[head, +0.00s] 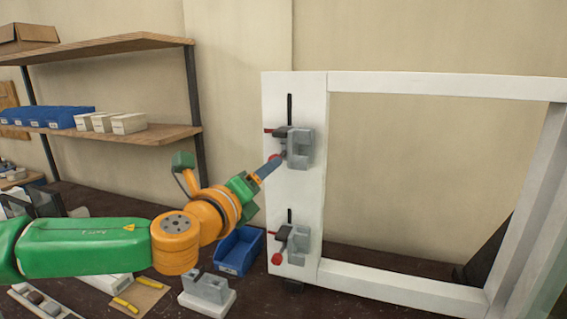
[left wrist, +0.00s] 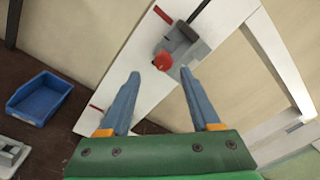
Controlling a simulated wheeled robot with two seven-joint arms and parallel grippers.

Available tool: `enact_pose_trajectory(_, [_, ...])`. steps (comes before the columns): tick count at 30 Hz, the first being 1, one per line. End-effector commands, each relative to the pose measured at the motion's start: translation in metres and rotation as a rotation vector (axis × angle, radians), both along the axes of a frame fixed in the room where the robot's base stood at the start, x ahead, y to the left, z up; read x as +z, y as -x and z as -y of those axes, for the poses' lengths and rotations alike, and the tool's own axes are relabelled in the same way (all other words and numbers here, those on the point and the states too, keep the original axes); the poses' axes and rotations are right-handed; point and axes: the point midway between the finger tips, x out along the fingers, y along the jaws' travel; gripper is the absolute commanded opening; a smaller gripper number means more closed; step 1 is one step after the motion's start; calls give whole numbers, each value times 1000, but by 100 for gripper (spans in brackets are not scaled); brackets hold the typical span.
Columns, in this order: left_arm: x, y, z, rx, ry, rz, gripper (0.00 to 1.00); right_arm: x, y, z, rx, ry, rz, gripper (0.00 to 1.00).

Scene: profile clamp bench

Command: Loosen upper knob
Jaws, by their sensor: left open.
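The upper clamp (head: 299,148) is a grey block with a dark part on the white upright of a frame. Its red upper knob (head: 274,156) is partly hidden by my gripper in the head view. In the left wrist view the red knob (left wrist: 163,61) shows clearly, just beyond the fingertips and between their lines. My left gripper (head: 275,166) is open, its blue fingers (left wrist: 158,76) spread on either side with nothing held. I cannot tell whether a finger touches the knob. The lower clamp (head: 297,243) has its own red knob (head: 277,259). My right gripper is not in view.
The white frame (head: 440,85) stands upright on the dark bench. A blue bin (head: 240,250) and a grey block on a white base (head: 208,290) stand below my left arm. Shelves (head: 110,140) with blue bins and pale boxes stand at the left.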

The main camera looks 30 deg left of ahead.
Motion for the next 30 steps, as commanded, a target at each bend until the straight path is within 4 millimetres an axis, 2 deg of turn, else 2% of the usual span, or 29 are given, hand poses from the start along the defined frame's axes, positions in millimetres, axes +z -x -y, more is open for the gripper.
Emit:
enact_pose_trajectory(12, [-1,-56,-11,1,2,-5,63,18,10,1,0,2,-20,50])
enact_pose_trajectory(16, [-2,-65,-13,1,4,-4,63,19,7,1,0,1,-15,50])
enact_pose_trajectory(24, [-3,-67,-13,0,5,-2,63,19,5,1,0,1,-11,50])
enact_pose_trajectory(25, [-3,-67,-13,0,5,-2,60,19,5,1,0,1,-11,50])
enact_pose_trajectory(30, [-3,-66,-13,0,5,-2,15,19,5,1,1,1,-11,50])
